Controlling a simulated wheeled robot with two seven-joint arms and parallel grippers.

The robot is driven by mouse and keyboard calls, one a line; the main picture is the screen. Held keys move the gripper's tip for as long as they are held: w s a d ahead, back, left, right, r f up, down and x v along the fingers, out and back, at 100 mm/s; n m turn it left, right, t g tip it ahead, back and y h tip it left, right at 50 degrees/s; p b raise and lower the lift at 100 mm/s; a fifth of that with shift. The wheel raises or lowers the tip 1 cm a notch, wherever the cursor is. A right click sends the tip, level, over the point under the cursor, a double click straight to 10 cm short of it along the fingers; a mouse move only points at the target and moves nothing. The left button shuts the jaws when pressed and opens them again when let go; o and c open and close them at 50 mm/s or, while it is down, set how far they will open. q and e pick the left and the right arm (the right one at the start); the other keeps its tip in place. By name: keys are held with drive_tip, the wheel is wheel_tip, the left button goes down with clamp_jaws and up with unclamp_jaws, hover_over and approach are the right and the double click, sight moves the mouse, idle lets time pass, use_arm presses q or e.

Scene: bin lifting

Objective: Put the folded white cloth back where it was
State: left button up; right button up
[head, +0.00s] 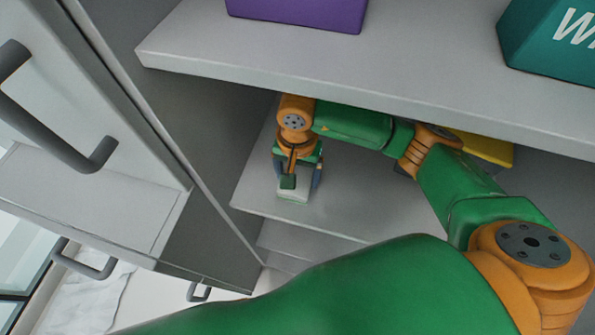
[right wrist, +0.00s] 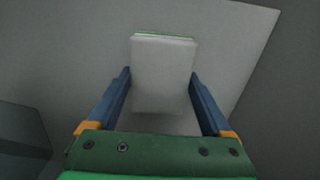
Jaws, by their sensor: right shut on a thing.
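My right gripper (head: 297,180) reaches into the cabinet compartment under the upper shelf and points down over the lower shelf (head: 360,190). It is shut on the folded white cloth (head: 293,190), a small pale block shape near the shelf's front left corner. In the right wrist view the cloth (right wrist: 163,75) sits between the two blue fingers (right wrist: 163,100), with a thin green edge at its far end. Whether the cloth touches the shelf or hangs just above it I cannot tell. My left gripper is not in view.
The upper shelf (head: 300,75) overhangs my right arm and carries a purple box (head: 300,12) and a teal box (head: 550,40). A yellow thing (head: 485,148) is partly hidden behind my arm on the lower shelf. Drawer or door fronts with grey handles (head: 60,130) stand at the left.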

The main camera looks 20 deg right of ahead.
drive_tip(key=o, duration=1)
drive_tip(key=shift+f, duration=0.1)
drive_tip(key=shift+r+p, duration=0.35)
wheel_tip(320, 180, up, 6)
drive_tip(key=shift+r+b, duration=0.2)
drive_tip(key=shift+b, duration=0.75)
drive_tip(key=shift+r, duration=0.4)
